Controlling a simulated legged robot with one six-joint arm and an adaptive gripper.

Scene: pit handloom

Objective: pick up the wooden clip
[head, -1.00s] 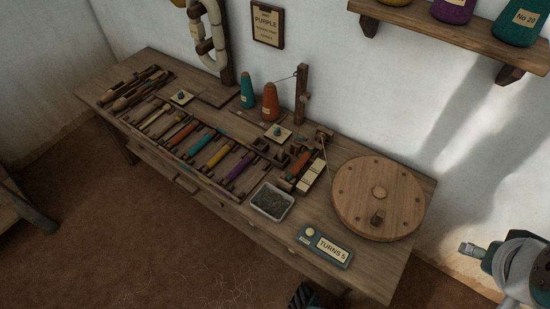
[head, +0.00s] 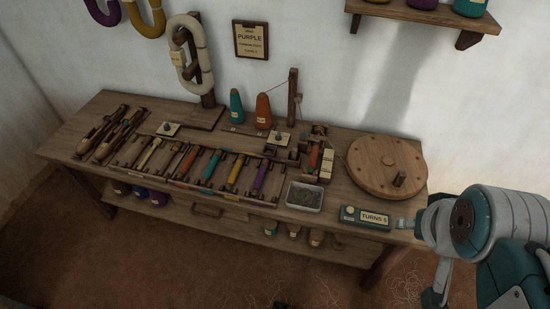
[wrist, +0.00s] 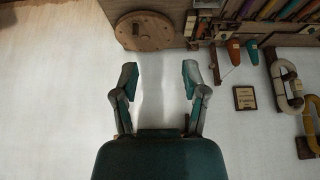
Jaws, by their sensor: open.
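I cannot make out the wooden clip for certain. Small wooden parts crowd the winder area (head: 308,150) of the workbench (head: 330,235) in the head view, too small to tell apart. My gripper (wrist: 159,78) shows in the wrist view with its two fingers spread apart and nothing between them. Beyond it is bare white wall, with the bench along the top of that picture. In the head view my arm is at the right edge, beyond the bench's right end.
A round wooden wheel (head: 385,165) sits at the bench's right end. In front are a grey tray (head: 304,208) and a "TURNS 5" box (head: 365,218). Several coloured bobbins fill the middle. Teal (head: 236,106) and orange (head: 263,110) cones stand behind. A wall shelf (head: 425,15) overhangs at right.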

